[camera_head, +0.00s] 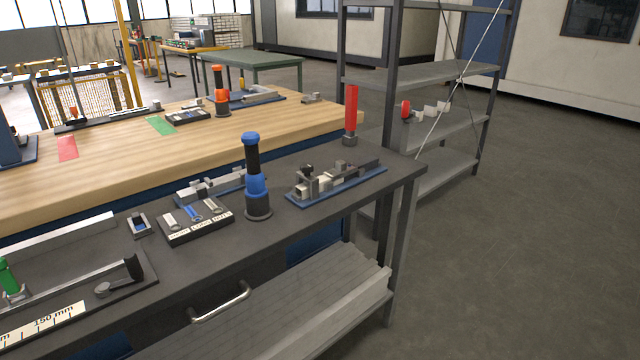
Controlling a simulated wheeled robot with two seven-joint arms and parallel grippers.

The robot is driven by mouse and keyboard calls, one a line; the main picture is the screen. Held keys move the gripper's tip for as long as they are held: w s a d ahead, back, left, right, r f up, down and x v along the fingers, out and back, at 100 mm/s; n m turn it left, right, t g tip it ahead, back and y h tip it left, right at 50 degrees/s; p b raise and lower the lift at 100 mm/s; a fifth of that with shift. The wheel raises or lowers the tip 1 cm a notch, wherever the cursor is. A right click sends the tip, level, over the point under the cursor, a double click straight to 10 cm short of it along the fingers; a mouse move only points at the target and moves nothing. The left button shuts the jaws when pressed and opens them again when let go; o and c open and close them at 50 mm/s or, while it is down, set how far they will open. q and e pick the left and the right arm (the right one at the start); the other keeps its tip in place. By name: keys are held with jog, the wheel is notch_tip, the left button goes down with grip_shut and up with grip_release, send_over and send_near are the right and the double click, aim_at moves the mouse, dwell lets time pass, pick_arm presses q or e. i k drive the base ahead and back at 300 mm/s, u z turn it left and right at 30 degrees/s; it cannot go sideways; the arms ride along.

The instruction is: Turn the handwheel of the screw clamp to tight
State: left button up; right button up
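No gripper of mine is in view. I cannot tell for sure which thing is the screw clamp. A small grey vise-like device (322,183) on a blue base plate (350,185) lies at the right end of the dark bench; no clear handwheel shows on it. A red round part (405,109), perhaps a wheel seen nearly edge-on, sits beside a pale stepped piece (432,111) at the grey shelf rack. Whether it belongs to a clamp is too small to tell.
The dark bench (270,238) holds a blue-and-black upright tool (256,185), a labelled tray (197,233), a red upright handle (351,112) and a black-handled lever (125,274). A wooden bench (100,175) stands behind. The shelf rack (425,76) is right; floor beyond it is clear.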

aim_at(306, 167)
jog(key=z, duration=1.85)
jog(key=i, duration=1.9)
jog(key=u, duration=2.45)
